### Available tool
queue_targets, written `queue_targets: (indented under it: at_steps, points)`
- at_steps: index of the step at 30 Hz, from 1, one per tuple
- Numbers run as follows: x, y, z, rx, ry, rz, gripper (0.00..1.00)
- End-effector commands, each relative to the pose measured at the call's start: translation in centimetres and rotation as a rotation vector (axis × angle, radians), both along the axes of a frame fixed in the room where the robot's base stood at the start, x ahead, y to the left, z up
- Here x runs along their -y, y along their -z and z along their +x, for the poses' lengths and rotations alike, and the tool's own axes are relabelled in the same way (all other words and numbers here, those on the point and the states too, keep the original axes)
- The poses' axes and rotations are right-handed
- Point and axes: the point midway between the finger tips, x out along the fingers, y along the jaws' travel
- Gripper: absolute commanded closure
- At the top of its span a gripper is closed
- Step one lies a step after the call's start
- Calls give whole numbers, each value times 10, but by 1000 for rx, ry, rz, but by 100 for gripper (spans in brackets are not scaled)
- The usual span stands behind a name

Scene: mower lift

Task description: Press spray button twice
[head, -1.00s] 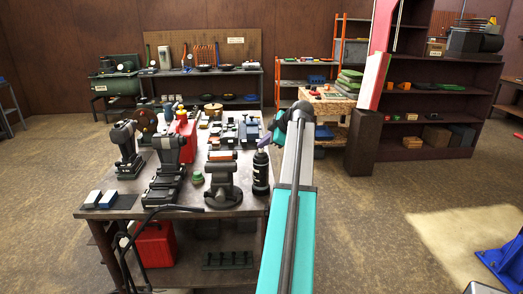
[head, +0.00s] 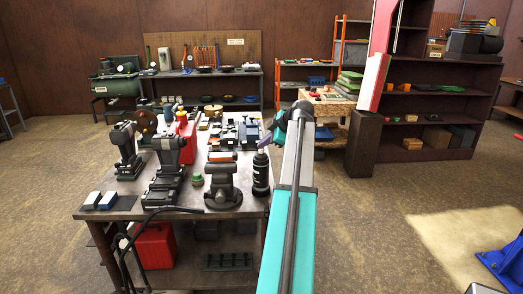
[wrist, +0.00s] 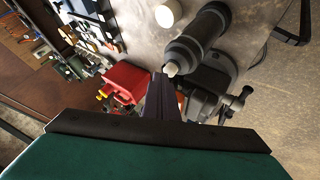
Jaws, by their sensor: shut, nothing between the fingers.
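The spray can is a dark bottle (head: 261,176) standing at the right front corner of the workbench in the head view. In the wrist view the dark can (wrist: 196,34) lies along the upper middle, with its small pale button or nozzle (wrist: 171,69) toward my fingers. My gripper (wrist: 162,84) is shut and empty, its purple-grey fingertips right beside that pale tip. I cannot tell whether they touch. In the head view my gripper (head: 274,133) is just above the top of the can, partly hidden by my arm.
The workbench (head: 125,206) is crowded. A black-and-grey vise-like tool (head: 221,185) stands left of the can, and a red can (head: 186,138) is farther back. A red container (head: 155,246) sits on the lower shelf. Open floor (head: 375,245) lies to the right.

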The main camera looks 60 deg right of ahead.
Motion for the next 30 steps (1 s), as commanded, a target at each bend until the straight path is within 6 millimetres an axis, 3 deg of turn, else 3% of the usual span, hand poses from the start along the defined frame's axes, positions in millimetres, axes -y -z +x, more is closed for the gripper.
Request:
queue_targets:
  at_steps: [30]
  points:
    - [1, -58, 0, 1, 1, -1, 100]
